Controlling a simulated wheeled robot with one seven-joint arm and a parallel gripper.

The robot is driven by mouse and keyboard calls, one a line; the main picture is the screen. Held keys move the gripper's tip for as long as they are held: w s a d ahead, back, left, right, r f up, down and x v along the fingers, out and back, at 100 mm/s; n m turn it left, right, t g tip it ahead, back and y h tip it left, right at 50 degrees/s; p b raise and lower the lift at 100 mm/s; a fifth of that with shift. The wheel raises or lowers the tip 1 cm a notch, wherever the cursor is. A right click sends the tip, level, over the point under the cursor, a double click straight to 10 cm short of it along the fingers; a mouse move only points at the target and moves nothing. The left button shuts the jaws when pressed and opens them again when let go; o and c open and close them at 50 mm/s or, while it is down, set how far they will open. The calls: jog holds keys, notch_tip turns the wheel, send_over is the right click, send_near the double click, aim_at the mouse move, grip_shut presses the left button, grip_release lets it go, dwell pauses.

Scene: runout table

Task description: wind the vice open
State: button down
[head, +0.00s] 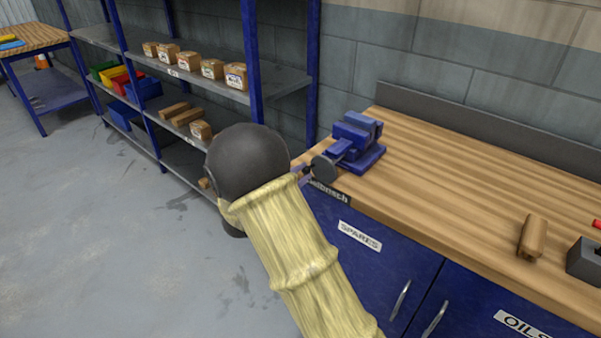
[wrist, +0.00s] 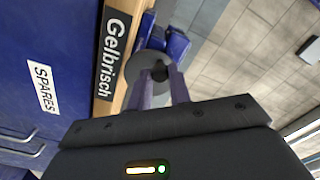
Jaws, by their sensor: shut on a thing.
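The blue vice (head: 358,142) is mounted at the near left corner of the wooden bench top. A round grey handwheel (head: 324,169) faces out from its front. The vice (wrist: 176,44) and the handwheel (wrist: 137,69) also show in the wrist view. My gripper (wrist: 161,76) is at the wheel, its two fingers shut on the small dark knob (wrist: 160,72) on the wheel's face. In the head view, my forearm and dark wrist hide most of the gripper. How far apart the vice jaws stand cannot be told.
The workbench (head: 455,175) has blue doors below and a grey back edge. Shelving (head: 200,75) with boxes stands behind my arm. Floor at left is clear.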

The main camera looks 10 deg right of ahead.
jog(key=n+p, duration=0.1)
jog(key=f+n+p, duration=0.1)
jog(key=n+p, duration=0.1)
dwell(0.4)
jog(key=shift+n+p, duration=0.4)
jog(key=shift+p, duration=0.05)
jog(key=shift+s+f+n+p, duration=0.1)
jog(key=shift+f+n+p, duration=0.1)
jog(key=shift+n+p, duration=0.9)
jog(key=shift+d+f+n, duration=0.1)
jog(key=shift+f+n, duration=0.15)
jog(key=shift+n, duration=0.15)
jog(key=shift+p, duration=0.35)
